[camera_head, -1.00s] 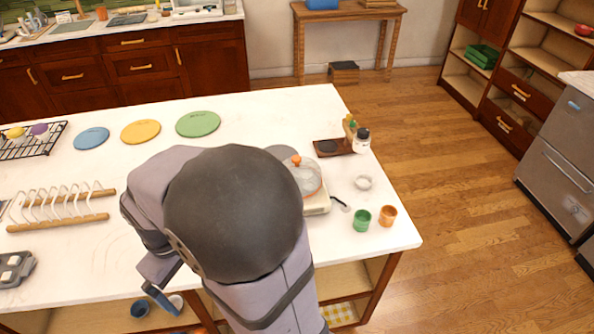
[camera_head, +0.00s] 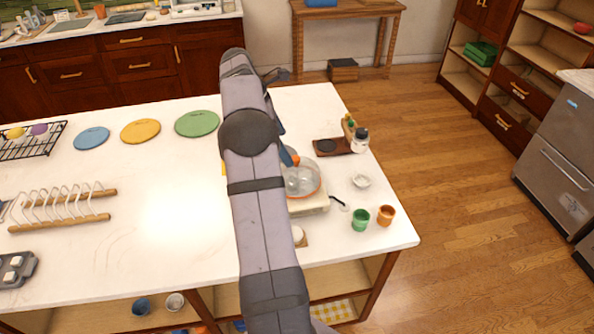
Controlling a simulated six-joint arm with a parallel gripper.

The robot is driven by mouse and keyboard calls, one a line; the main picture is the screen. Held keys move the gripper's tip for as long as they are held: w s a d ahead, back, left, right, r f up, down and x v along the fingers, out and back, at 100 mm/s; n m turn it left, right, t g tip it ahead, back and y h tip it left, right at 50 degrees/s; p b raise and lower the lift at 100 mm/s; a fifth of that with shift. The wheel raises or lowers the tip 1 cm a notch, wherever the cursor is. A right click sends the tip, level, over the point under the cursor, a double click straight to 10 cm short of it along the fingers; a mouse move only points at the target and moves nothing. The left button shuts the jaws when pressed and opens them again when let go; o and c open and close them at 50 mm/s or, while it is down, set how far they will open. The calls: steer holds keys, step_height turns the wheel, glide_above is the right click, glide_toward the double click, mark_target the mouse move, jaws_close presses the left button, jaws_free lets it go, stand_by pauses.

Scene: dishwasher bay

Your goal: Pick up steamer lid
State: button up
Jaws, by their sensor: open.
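The steamer lid (camera_head: 301,183) is a clear glass dome with an orange rim and an orange knob (camera_head: 296,160). It sits on a pot on a cream base (camera_head: 312,206) near the right end of the white table. My arm reaches across the table just left of it and hides its left side. My gripper (camera_head: 288,161) is partly hidden behind my arm; a blue finger shows right beside the knob. It is open, and I cannot tell whether it touches the knob.
A dark tray (camera_head: 334,147) with bottles stands behind the lid. A white rack (camera_head: 62,209) and several coloured plates are on the left. The table's middle left is clear.

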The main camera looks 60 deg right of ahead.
mark_target(296, 159)
steer(key=shift+s+d+r, duration=0.1)
steer(key=shift+s+d, duration=0.35)
steer(key=shift+d, duration=0.25)
steer(key=shift+p+x, duration=0.35)
steer(key=shift+x, duration=0.7)
steer(key=shift+s+a+f+p, duration=0.1)
steer(key=shift+s+f+p, duration=0.25)
steer(key=shift+f+p, duration=0.2)
steer(key=p+x, duration=0.1)
steer(key=x, duration=0.2)
steer(key=shift+a, duration=0.1)
steer(key=shift+s+f+p, duration=0.1)
steer(key=shift+f+p, duration=0.2)
steer(key=shift+f, duration=0.25)
steer(key=c, duration=1.3)
steer(key=shift+s+f, duration=0.1)
steer(key=shift+c, duration=1.2)
